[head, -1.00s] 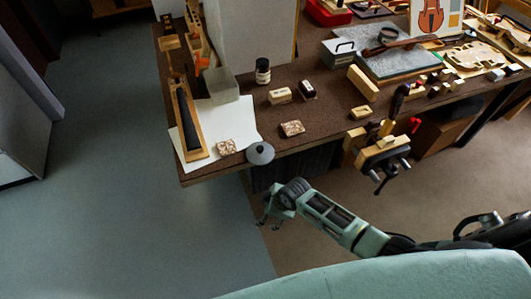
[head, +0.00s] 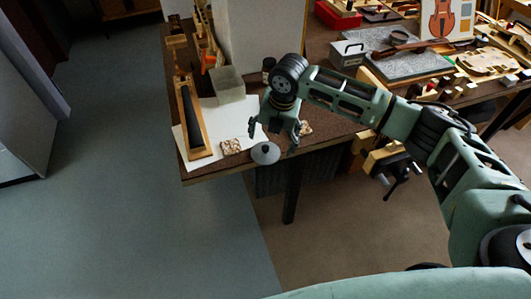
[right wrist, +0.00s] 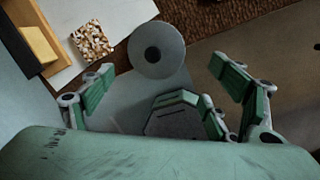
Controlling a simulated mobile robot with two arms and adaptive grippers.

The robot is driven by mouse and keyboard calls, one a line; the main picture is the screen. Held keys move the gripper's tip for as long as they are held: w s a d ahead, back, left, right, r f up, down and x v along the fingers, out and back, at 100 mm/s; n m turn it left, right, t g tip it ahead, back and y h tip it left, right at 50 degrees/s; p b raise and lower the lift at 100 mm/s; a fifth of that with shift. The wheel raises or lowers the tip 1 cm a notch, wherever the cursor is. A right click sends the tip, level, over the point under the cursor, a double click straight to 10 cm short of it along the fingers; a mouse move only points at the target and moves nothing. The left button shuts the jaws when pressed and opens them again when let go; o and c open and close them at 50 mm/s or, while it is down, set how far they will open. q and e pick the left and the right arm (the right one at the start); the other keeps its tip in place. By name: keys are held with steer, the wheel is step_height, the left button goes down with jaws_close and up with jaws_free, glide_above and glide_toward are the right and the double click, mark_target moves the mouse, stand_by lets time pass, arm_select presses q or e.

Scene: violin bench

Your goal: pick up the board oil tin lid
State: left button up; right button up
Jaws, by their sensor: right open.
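The board oil tin lid (head: 265,153) is a round grey disc with a small dark knob in its middle, at the front edge of the bench. In the right wrist view the lid (right wrist: 145,38) lies just beyond the fingertips, between their two lines. My right gripper (head: 274,131) is open and empty, pointing down above and just behind the lid in the head view. Its spread fingers also show in the right wrist view (right wrist: 160,72). The fingers seem apart from the lid. My left gripper is not in view.
A speckled block (head: 230,146) lies left of the lid, and another (head: 306,128) is partly behind my gripper. A wooden piece with a black fingerboard (head: 190,118) lies on white paper (head: 215,135). A vise (head: 388,160) juts from the front edge. Floor lies below the edge.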

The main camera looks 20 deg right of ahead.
mark_target(268, 148)
steer(key=shift+w+d+r, duration=0.1)
steer(key=shift+w+d, duration=0.05)
steer(key=shift+d, duration=0.15)
steer(key=shift+f, duration=0.35)
steer(key=f, duration=0.2)
steer(key=w+f, duration=0.1)
steer(key=f, duration=0.1)
steer(key=a+f+p, duration=0.1)
steer(key=f, duration=0.1)
steer(key=shift+w+f, duration=0.25)
steer(key=shift+s, duration=0.1)
steer(key=c, duration=1.3)
steer(key=shift+c, duration=0.3)
